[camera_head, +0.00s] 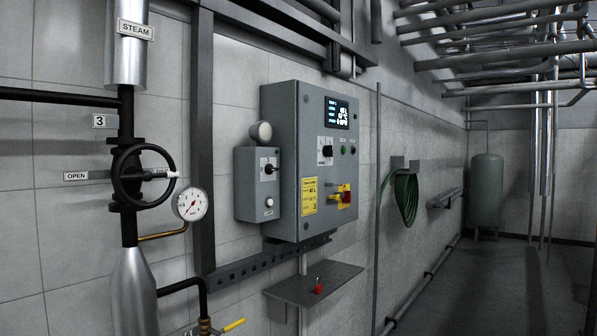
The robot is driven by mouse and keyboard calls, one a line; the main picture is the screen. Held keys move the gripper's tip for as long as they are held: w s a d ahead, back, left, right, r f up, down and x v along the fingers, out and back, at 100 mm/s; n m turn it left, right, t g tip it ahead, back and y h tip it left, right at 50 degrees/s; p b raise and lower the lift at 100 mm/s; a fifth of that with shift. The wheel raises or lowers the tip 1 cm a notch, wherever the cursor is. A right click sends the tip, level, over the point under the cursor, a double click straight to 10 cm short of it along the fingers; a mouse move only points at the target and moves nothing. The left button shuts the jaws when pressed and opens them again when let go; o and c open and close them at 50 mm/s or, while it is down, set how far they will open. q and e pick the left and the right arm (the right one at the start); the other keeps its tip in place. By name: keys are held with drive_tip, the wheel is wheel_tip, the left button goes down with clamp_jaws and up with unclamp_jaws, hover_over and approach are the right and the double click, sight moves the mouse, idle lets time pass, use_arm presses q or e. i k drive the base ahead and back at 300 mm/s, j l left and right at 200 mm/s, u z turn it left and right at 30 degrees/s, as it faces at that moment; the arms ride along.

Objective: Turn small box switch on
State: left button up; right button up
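The small box (257,184) is a grey enclosure mounted on the tiled wall, at the left side of a larger grey control cabinet (285,120). Its black rotary switch (270,169) sits on a light plate in the upper part of its front face. The switch handle looks roughly level, pointing right; its plate marks are too small to read. A small round light-coloured button or lamp (268,202) is below it. A round pale lamp (262,131) sits above the box. Neither of my grippers shows in the head view.
The cabinet carries a lit display (336,113), another switch (325,150) and a red-yellow switch (342,196). A shelf (325,280) with a small red item (318,287) juts out below. A valve wheel (143,176) and gauge (190,204) are left. The floor at right is open.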

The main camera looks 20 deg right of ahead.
sight(270, 169)
drive_tip(key=i+l, duration=0.15)
drive_tip(key=l, duration=0.25)
drive_tip(key=i+l, duration=0.15)
drive_tip(key=l, duration=0.25)
drive_tip(key=i+l, duration=0.1)
drive_tip(key=l, duration=0.3)
drive_tip(key=i+l, duration=0.15)
drive_tip(key=l, duration=0.25)
drive_tip(key=i+l, duration=0.15)
drive_tip(key=l, duration=0.25)
drive_tip(key=i+l, duration=0.15)
drive_tip(key=l, duration=0.25)
drive_tip(key=i+l, duration=0.15)
drive_tip(key=l, duration=0.25)
